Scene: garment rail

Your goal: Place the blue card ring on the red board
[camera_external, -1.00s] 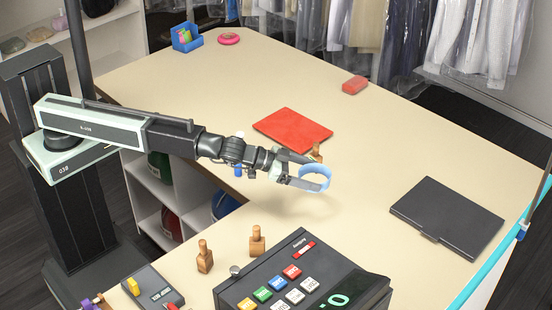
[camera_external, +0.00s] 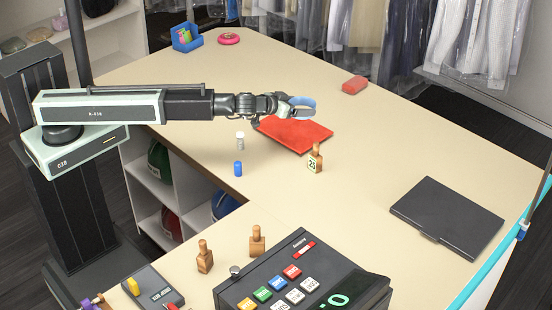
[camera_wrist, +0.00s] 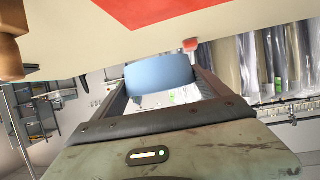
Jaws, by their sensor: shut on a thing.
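The blue card ring (camera_external: 303,103) is in my gripper (camera_external: 290,108), which is shut on it. In the external view the gripper holds the ring in the air, over or beside the far left part of the red board (camera_external: 306,136); the exact height is hard to tell. The red board lies flat on the counter, its far left corner partly hidden by my gripper. In the wrist view the blue ring (camera_wrist: 162,74) sits between the two fingers (camera_wrist: 163,88), and the red board (camera_wrist: 175,8) shows at the top edge.
A wooden stamp with a number tag (camera_external: 315,160) stands near the board's near right edge. A red block (camera_external: 355,85) and a black folder (camera_external: 447,217) lie to the right.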

